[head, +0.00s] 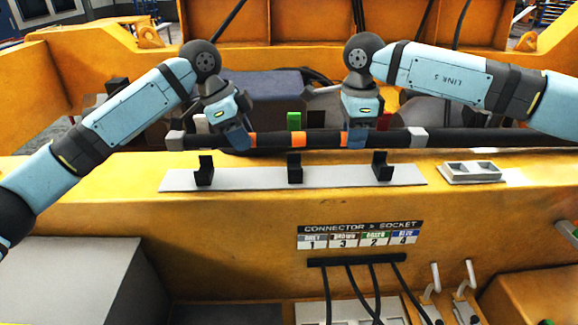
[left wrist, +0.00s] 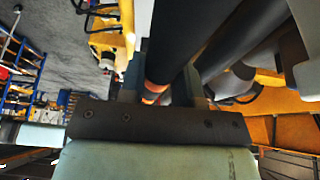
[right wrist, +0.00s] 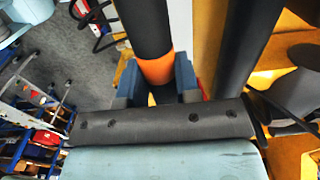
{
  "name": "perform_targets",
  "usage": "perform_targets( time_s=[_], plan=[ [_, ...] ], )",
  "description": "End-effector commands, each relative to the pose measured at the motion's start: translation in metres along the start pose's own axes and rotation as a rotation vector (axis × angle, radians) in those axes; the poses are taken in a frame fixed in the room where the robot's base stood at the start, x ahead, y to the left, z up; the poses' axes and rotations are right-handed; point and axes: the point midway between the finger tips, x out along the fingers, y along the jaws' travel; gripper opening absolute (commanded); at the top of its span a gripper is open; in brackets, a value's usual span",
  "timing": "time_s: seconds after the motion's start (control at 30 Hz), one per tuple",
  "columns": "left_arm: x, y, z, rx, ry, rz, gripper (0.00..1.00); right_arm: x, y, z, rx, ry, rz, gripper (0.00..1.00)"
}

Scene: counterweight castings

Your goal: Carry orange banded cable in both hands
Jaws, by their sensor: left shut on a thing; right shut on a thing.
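The orange banded cable (head: 275,139) is a black bar with orange bands and grey ends, lying level across the head view. My left gripper (head: 237,139) is shut on it near the left orange band. My right gripper (head: 356,138) is shut on it near the right orange band. The cable appears just behind and above a grey plate (head: 335,177) with three black hooks (head: 295,170). Whether it touches anything there I cannot tell. An orange band shows between the jaws in the left wrist view (left wrist: 154,92) and in the right wrist view (right wrist: 156,68).
A yellow machine ledge (head: 120,180) carries the plate. A light socket block (head: 470,172) sits right of it. A green block (head: 294,121) stands behind the cable. A connector label board (head: 360,235) and several thin black cables are on the front face. A dark pipe (head: 490,138) runs right.

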Motion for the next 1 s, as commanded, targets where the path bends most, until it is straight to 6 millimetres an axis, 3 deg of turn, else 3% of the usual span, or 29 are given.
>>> perform_targets(
  time_s=[0.63,1.0],
  plan=[
    [0.001,0.0,0.0,0.001,0.001,0.0,0.0,0.001,0.0,0.0,0.0,-0.001,-0.001,0.0],
    [0.019,0.0,0.008,0.001,0.001,0.0,0.0,0.02,0.0,0.0,0.0,-0.001,-0.001,0.0]
  ],
)
